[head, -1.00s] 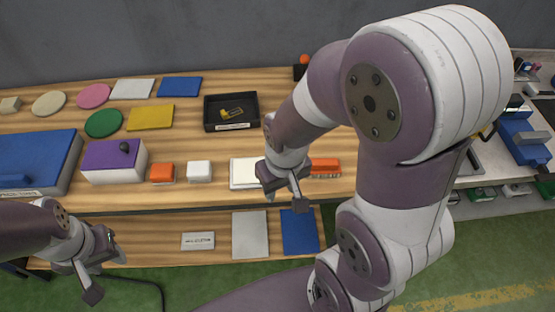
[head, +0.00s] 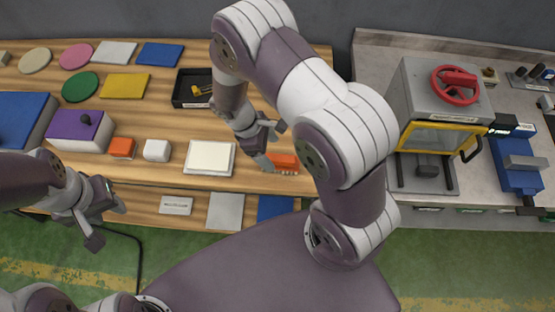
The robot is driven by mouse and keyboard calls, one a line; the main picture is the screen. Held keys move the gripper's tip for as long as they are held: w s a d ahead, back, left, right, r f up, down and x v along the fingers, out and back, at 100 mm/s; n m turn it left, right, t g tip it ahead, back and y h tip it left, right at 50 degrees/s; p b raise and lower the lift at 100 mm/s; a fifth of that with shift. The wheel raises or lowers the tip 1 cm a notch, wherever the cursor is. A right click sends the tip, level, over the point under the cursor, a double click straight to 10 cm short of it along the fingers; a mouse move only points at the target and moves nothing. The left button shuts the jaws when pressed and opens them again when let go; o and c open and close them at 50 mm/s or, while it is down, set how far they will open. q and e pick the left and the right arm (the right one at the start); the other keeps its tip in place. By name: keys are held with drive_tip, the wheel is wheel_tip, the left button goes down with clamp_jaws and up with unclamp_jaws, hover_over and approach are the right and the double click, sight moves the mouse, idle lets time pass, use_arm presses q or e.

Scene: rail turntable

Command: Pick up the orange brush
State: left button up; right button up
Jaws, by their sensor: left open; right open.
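The orange brush (head: 284,161) lies near the front edge of the wooden table, right of a white pad. Its orange body faces up and pale bristles show along its front side. My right gripper (head: 266,145) is open and empty, close to the brush at its left and upper side. One finger overlaps the brush's left end in the picture; I cannot tell whether it touches. My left gripper (head: 104,218) is open and empty, low at the left in front of the table.
A white pad in a tray (head: 209,158), a white block (head: 157,150), an orange block (head: 122,147) and a purple-topped box (head: 79,131) line the front of the table. A black tray (head: 191,88) stands behind. A machine with a red wheel (head: 440,100) stands on the right bench.

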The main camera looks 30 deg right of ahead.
sight(279, 158)
drive_tip(key=shift+s+d+f, duration=0.15)
drive_tip(key=shift+d+f, duration=0.5)
drive_tip(key=shift+s+d+f, duration=0.15)
drive_tip(key=shift+d+f, duration=0.45)
drive_tip(key=x, duration=0.2)
drive_tip(key=p+x, duration=0.1)
drive_tip(key=shift+a+f, duration=0.3)
drive_tip(key=shift+f, duration=0.2)
drive_tip(key=shift+d+f, duration=0.1)
drive_tip(key=shift+f, duration=0.25)
drive_tip(key=shift+d+f, duration=0.15)
drive_tip(key=shift+d, duration=0.15)
drive_tip(key=shift+s, duration=0.1)
drive_tip(key=c, duration=0.7)
use_arm(q)
drive_tip(key=shift+d+r, duration=0.6)
drive_tip(key=shift+r, duration=0.35)
use_arm(e)
drive_tip(key=shift+a, duration=0.15)
drive_tip(key=c, duration=0.4)
